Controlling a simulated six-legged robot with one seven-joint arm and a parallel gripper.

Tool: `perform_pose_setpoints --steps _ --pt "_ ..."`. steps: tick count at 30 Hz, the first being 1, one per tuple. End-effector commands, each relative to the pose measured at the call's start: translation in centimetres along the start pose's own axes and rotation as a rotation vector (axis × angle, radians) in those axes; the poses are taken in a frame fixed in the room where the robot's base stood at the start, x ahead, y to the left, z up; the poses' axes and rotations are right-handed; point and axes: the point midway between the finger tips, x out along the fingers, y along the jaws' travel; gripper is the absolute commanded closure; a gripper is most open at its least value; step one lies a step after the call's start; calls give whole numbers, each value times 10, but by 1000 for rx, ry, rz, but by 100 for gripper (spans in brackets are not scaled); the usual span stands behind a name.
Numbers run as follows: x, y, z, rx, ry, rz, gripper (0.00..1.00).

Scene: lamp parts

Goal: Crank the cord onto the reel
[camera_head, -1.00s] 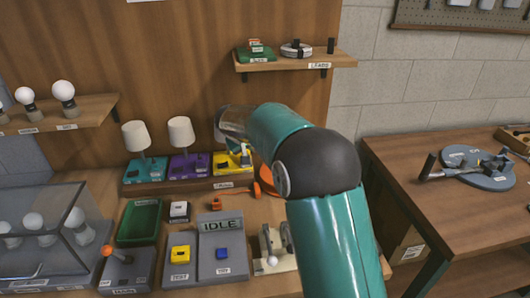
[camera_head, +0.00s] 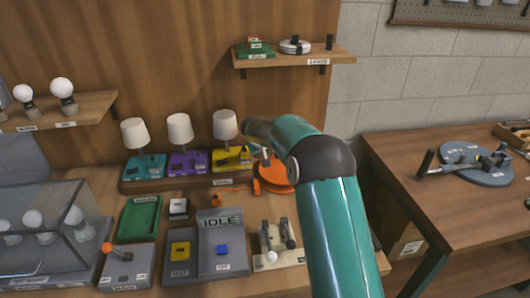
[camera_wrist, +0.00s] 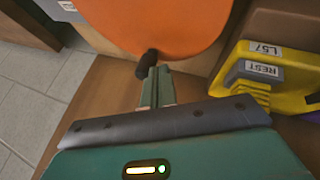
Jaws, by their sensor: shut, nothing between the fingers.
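The orange reel (camera_head: 272,178) sits on the bench right of the yellow lamp base, partly hidden behind my arm. In the wrist view, the reel's round orange face (camera_wrist: 160,22) fills the top centre. A short dark crank knob (camera_wrist: 148,64) stands at its near edge. My gripper (camera_wrist: 155,76) is shut and empty, its fingertips just beside the knob; I cannot tell whether they touch it. In the head view my gripper is mostly hidden by my arm.
A yellow lamp base (camera_wrist: 275,75) is close on the right in the wrist view. Teal and purple lamps stand further left. A grey panel (camera_head: 221,225) reads IDLE, and a fixture with two uprights (camera_head: 277,243) stands at the bench front. A side table (camera_head: 450,205) is at right.

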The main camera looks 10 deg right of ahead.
Motion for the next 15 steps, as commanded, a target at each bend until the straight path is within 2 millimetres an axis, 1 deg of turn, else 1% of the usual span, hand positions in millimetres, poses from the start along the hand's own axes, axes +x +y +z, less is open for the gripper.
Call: perform_pose_setpoints --steps 10,15 --pt "1 -1 -1 18 -10 9 100" --pt "6 4 -4 128 -69 70 100"
